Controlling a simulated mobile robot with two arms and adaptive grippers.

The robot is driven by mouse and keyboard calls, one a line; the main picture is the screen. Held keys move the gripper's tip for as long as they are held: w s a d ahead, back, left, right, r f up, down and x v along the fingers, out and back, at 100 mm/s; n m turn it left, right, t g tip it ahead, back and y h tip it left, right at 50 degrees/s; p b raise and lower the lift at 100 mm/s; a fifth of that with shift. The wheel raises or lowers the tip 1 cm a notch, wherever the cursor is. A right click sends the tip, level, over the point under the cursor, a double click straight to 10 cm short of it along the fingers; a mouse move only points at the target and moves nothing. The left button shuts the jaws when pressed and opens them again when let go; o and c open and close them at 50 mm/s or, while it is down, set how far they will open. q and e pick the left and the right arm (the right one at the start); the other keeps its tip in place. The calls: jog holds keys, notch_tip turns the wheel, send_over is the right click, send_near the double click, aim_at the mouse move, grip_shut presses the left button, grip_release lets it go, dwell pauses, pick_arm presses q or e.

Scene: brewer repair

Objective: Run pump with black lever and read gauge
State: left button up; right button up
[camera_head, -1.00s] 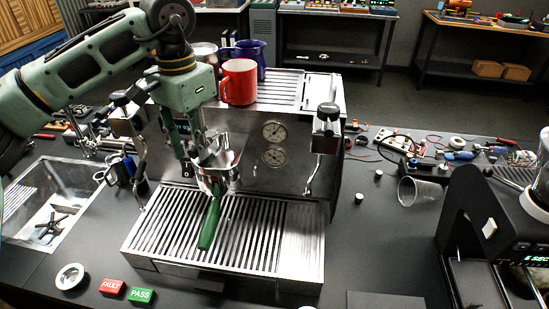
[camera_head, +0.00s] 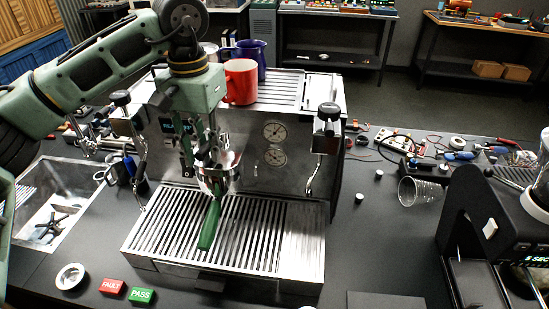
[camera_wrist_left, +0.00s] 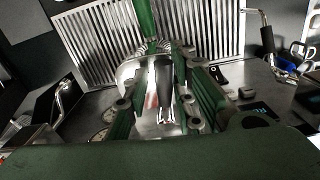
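The espresso machine (camera_head: 230,150) stands on the dark bench with two round gauges, an upper one (camera_head: 274,132) and a lower one (camera_head: 275,156), on its front. Their needles are too small to read. A portafilter with a green handle (camera_head: 209,225) sits under the group head and also shows in the left wrist view (camera_wrist_left: 146,18). My left gripper (camera_head: 207,160) is at the group head, left of the gauges. In the left wrist view its fingers stand apart, with a dark lever-like part (camera_wrist_left: 165,75) between them; contact cannot be told. My right gripper is out of view.
A red mug (camera_head: 239,82) and a blue pitcher (camera_head: 250,52) stand on the machine. A steam knob (camera_head: 328,112) is at its right. FAULT (camera_head: 112,287) and PASS (camera_head: 141,295) blocks lie in front. A clear cup (camera_head: 420,191) lies right; a grinder (camera_head: 500,220) stands beyond.

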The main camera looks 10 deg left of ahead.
pick_arm(q)
jog(key=shift+d+n, duration=1)
jog(key=shift+n, duration=0.3)
jog(key=shift+w+d+n, duration=0.1)
jog(key=shift+d+n, duration=0.8)
jog(key=shift+n, duration=0.4)
jog(key=o, duration=0.4)
jog(key=shift+r, duration=0.1)
notch_tip(320, 180, up, 7)
jog(key=shift+f, duration=0.1)
